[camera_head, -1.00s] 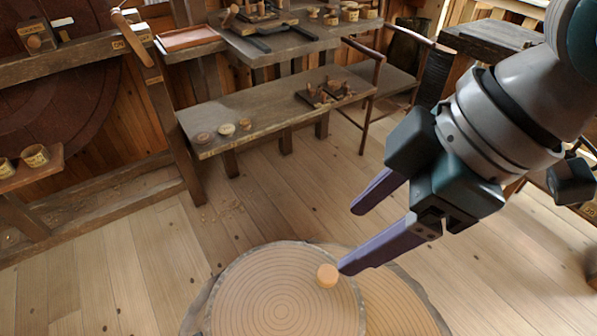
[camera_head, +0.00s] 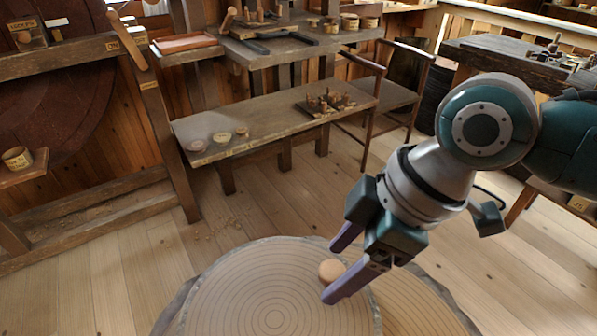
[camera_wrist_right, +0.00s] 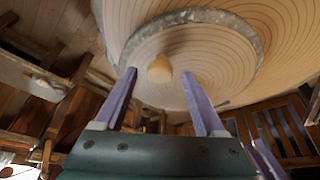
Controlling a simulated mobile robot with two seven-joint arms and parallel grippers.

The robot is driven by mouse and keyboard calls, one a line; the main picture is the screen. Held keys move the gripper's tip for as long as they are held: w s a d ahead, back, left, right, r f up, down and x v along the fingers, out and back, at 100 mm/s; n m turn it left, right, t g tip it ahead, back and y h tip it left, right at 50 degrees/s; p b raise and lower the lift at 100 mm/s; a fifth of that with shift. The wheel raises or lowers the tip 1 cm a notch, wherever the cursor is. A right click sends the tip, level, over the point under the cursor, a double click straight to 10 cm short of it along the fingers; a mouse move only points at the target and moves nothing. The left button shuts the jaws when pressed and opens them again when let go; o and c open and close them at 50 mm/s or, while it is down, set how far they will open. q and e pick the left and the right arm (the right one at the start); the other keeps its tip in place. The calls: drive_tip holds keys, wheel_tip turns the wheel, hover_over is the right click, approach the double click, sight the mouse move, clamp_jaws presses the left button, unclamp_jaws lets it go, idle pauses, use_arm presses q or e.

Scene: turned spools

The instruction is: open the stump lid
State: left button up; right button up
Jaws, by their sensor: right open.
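The stump lid (camera_head: 235,300) is a round, ringed wooden disc lying on top of the stump (camera_head: 425,305), at the bottom of the head view. A small pale knob (camera_head: 331,270) stands near the lid's right edge. My right gripper (camera_head: 332,272) is open, with one finger on each side of the knob. In the right wrist view the knob (camera_wrist_right: 160,68) shows between the two fingertips, with a gap on both sides, and no contact is visible. Purple finger-like parts (camera_wrist_right: 263,158) at that view's lower right look like my left gripper; their state is unclear.
A low bench (camera_head: 275,115) with small bowls and a tool rack stands behind the stump. A chair (camera_head: 400,85) and a dark workbench (camera_head: 510,60) stand at the back right. The plank floor (camera_head: 110,280) left of the stump is clear.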

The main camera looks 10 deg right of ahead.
drive_tip(key=shift+w+a+f, duration=0.1)
drive_tip(key=shift+a+f, duration=0.05)
drive_tip(key=shift+f, duration=0.2)
clamp_jaws()
idle(0.4)
idle(0.9)
